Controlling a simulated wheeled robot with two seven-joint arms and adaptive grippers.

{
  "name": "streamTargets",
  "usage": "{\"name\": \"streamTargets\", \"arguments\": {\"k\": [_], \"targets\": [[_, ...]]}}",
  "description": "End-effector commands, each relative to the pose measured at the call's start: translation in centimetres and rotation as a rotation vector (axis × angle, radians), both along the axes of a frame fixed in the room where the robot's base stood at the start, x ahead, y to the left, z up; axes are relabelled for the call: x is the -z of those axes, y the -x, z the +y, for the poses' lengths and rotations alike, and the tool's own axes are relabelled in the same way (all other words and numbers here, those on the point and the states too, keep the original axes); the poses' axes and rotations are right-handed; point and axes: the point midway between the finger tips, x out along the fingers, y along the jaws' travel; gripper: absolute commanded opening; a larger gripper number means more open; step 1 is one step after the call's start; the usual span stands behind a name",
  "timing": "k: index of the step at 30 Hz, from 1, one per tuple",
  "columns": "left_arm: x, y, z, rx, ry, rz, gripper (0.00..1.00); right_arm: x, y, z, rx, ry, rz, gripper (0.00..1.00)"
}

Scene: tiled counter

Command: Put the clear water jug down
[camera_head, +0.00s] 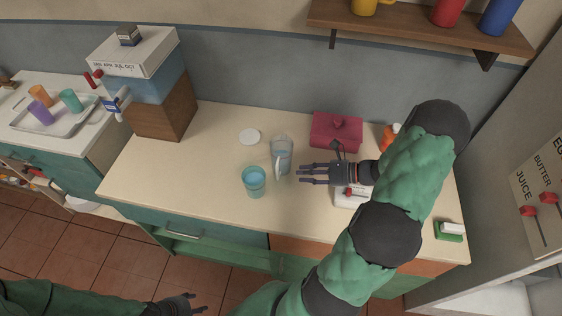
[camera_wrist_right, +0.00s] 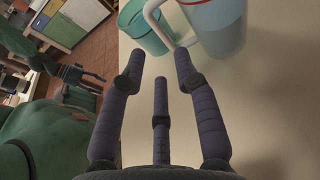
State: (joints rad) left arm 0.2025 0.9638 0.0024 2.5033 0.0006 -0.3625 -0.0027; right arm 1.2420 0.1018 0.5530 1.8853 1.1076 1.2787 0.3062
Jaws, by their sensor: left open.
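The clear water jug (camera_head: 282,152) stands upright on the counter (camera_head: 215,165), with bluish water in it and a white handle (camera_head: 279,168). In the right wrist view the jug (camera_wrist_right: 218,28) is at the top, its handle beyond my fingertips. My right gripper (camera_head: 306,174) is just right of the jug, fingers spread and empty, apart from the handle; it also shows in the right wrist view (camera_wrist_right: 158,75). My left gripper (camera_head: 196,304) is open and empty, low in front of the counter, over the floor.
A teal cup (camera_head: 254,182) stands left of the jug, close by. A white round lid (camera_head: 249,136) lies behind it. A dark red box (camera_head: 336,132) is at the back right. A water dispenser (camera_head: 145,85) stands at the left end. The counter's front left is clear.

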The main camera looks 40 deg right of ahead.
Motion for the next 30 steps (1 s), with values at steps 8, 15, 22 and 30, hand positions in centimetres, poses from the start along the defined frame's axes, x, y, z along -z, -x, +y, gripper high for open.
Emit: {"name": "streamTargets", "arguments": {"k": [8,15,22,30], "targets": [[0.9,0.0,0.0,0.0,0.0,0.0,0.51,1.2,-2.9,2.5,-0.006,0.0,0.0,0.32],[1.4,0.0,0.0,0.0,0.0,0.0,0.51,1.6,-4.1,3.5,-0.007,0.002,-0.001,0.32],[2.5,0.0,0.0,0.0,0.0,0.0,0.51,2.5,-6.4,5.6,-0.009,0.003,-0.001,0.32],[2.7,0.0,0.0,0.0,0.0,0.0,0.51,2.7,-7.3,6.2,-0.006,0.003,0.0,0.32]]}}
